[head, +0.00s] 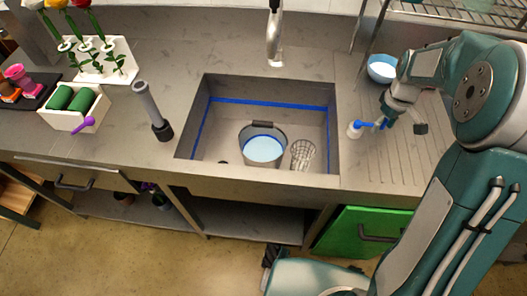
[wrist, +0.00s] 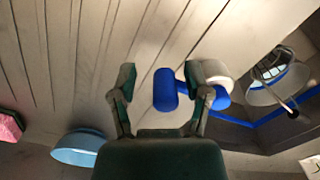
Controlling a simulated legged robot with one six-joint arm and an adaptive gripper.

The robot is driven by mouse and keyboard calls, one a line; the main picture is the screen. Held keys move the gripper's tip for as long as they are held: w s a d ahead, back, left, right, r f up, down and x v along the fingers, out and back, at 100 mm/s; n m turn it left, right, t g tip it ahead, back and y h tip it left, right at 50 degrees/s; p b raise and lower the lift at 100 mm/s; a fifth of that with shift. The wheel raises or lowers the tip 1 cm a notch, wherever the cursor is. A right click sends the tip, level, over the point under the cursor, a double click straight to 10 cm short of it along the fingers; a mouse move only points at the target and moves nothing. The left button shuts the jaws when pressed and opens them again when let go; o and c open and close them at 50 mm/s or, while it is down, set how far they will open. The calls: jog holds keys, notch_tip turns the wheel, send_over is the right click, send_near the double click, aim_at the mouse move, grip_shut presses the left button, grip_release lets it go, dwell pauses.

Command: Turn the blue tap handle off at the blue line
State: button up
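The blue tap handle (head: 371,125) sits beside a white round base (head: 355,128) on the counter, right of the sink. In the wrist view the handle (wrist: 165,90) shows between my two fingers, nearer the right one. My gripper (wrist: 163,80) is open. In the head view my gripper (head: 397,112) is just right of the handle; I cannot tell if they touch. A grey bucket (head: 283,144) with light-blue water (head: 264,149) stands in the sink, with a small blue mark near its far rim. A blue line (head: 270,103) runs around the sink walls. The metal spout (head: 274,42) is behind the sink; no stream is clear.
A wire basket (head: 303,154) stands right of the bucket. A blue-white bowl (head: 382,69) is behind my gripper.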

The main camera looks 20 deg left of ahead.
jog(key=shift+w+a+r, duration=0.2)
jog(key=shift+w+r, duration=0.05)
jog(key=shift+r, duration=0.05)
jog(key=shift+a+r, duration=0.1)
jog(key=shift+r, duration=1.55)
jog(key=shift+s+r, duration=0.15)
jog(key=shift+r, duration=1.75)
jog(key=shift+s+r, duration=0.15)
jog(key=s+r+m+t, duration=0.3)
jog(key=s+r+m, duration=0.1)
jog(key=s, duration=0.9)
jog(key=s+r+m+t, duration=0.3)
jog(key=s+r+m, duration=0.1)
jog(key=s, duration=0.9)
jog(key=shift+r, duration=0.9)
